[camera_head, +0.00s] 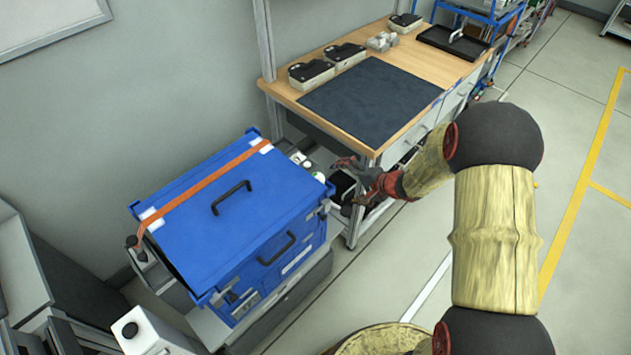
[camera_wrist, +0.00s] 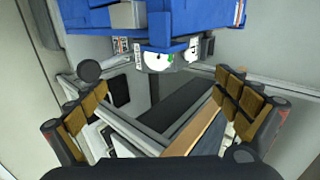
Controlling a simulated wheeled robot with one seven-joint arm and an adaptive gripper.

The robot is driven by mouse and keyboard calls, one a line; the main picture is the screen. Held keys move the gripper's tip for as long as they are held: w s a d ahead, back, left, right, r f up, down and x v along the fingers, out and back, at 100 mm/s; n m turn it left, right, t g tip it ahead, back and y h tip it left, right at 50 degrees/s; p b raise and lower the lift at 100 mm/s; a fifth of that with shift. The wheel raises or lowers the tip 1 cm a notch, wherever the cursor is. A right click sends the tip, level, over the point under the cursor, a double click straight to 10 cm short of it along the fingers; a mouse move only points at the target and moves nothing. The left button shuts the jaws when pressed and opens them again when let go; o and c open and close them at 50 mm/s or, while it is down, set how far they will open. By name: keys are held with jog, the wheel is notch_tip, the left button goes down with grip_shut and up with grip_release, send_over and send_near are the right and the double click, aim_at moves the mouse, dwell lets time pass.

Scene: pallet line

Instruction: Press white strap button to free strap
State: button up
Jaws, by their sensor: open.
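A blue case (camera_head: 245,195) with black handles stands on a low support, and an orange strap (camera_head: 205,185) runs across its lid at the left. Small white and green round parts (camera_head: 308,167) sit at the case's right end; I cannot tell for sure which is the strap button. The wrist view shows a white round part (camera_wrist: 153,61) with a green spot beside the blue case (camera_wrist: 200,15). My gripper (camera_head: 352,187) is open and empty, just right of these parts and apart from them. In the wrist view its fingers (camera_wrist: 162,108) are spread wide.
A wooden workbench (camera_head: 455,70) with a dark mat (camera_head: 370,97) and several black-topped boxes stands behind. Open floor (camera_head: 420,260) lies to the right.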

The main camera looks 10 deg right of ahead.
jog(key=shift+v, duration=1.1)
jog(key=s+a+r+n+g, duration=0.1)
jog(key=s+a+r+g, duration=0.2)
jog(key=s, duration=0.5)
jog(key=s+a+r+n+g, duration=0.2)
jog(key=s+a+r+g, duration=0.1)
jog(key=s, duration=0.5)
jog(key=s+d+r+n+t+h, duration=0.1)
jog(key=s+r+n+h, duration=0.2)
jog(key=s+r, duration=0.4)
jog(key=s+d+r+n+t+h, duration=0.1)
jog(key=s+r+n, duration=0.3)
jog(key=r, duration=1.2)
jog(key=s+t+h, duration=0.1)
jog(key=s, duration=0.3)
jog(key=shift+s+d+r+n+t+h, duration=0.2)
jog(key=shift+s+d+n+t+h, duration=0.1)
jog(key=shift+n+h, duration=0.1)
